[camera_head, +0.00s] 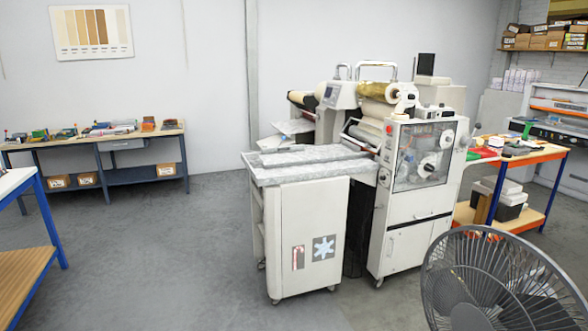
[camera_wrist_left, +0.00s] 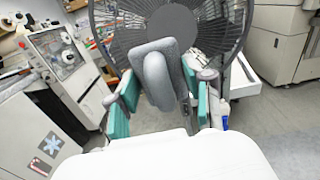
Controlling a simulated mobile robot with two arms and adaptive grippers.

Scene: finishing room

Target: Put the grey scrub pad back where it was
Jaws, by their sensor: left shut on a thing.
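The grey scrub pad (camera_wrist_left: 157,75) shows in the left wrist view, between the teal-lined fingers of my left gripper (camera_wrist_left: 160,88). My left gripper is shut on it and holds it up in front of the dark fan. The fingers hide part of the pad's sides. Neither gripper shows in the head view, and I cannot make out the pad there. My right gripper is in neither view.
A dark fan (camera_head: 500,285) stands close at the front right. A white laminating machine (camera_head: 405,205) with a grey-topped cabinet (camera_head: 305,240) fills the middle. Floor at left centre is clear.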

